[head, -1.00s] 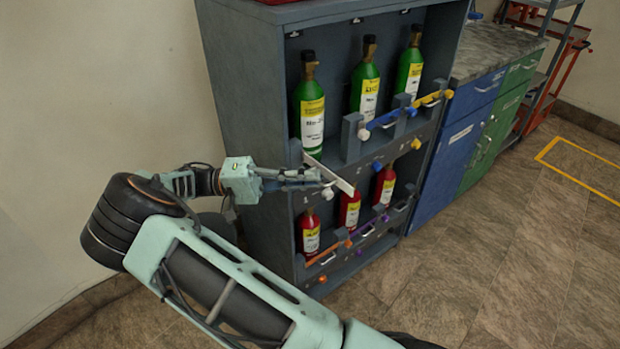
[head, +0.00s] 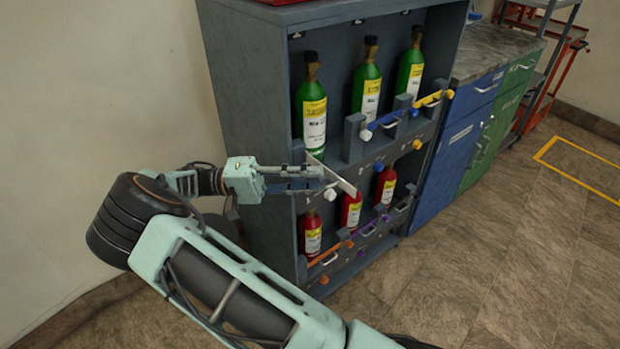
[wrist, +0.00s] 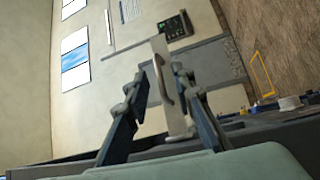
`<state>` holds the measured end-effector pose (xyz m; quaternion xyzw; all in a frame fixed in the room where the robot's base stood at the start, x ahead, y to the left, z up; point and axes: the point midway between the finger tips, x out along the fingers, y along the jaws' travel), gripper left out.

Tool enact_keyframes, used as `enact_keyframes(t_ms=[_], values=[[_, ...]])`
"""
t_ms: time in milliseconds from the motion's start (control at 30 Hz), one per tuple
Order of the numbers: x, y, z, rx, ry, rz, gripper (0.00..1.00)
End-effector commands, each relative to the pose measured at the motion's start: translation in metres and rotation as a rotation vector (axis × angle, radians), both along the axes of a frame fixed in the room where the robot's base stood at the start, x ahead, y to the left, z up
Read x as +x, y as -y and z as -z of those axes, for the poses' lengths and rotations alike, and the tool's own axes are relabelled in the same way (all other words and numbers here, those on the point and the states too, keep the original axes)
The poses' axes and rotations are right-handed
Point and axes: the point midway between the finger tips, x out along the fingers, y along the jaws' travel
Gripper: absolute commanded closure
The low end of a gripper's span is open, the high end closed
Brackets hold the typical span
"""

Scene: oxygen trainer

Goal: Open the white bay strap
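The white bay strap (head: 343,182) is at the left bay of the upper shelf. It is swung out, its free end pointing away from the rack toward the lower right. In the wrist view the strap (wrist: 176,112) and its metal handle lie between my two fingers. My gripper (head: 319,178) is at the strap's left side in the head view; its fingers stand apart. In the wrist view my gripper (wrist: 162,74) shows gaps on both sides of the strap. A white knob (head: 330,194) sits on the shelf front below the strap.
A green bottle (head: 314,115) stands in the bay behind the strap. A blue strap (head: 385,120) and a yellow strap (head: 432,98) lie across the neighbouring upper bays. Red bottles (head: 312,236) stand on the lower shelf behind orange and purple straps.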

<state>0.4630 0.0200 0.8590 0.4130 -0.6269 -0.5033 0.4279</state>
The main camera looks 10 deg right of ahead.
Motion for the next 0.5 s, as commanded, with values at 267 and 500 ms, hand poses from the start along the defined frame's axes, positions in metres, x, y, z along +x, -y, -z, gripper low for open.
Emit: enact_keyframes(t_ms=[267, 500], values=[[0.000, -0.002, 0.001, 0.000, -0.001, 0.001, 0.77], [0.008, -0.027, 0.005, 0.002, 0.000, -0.001, 0.77]])
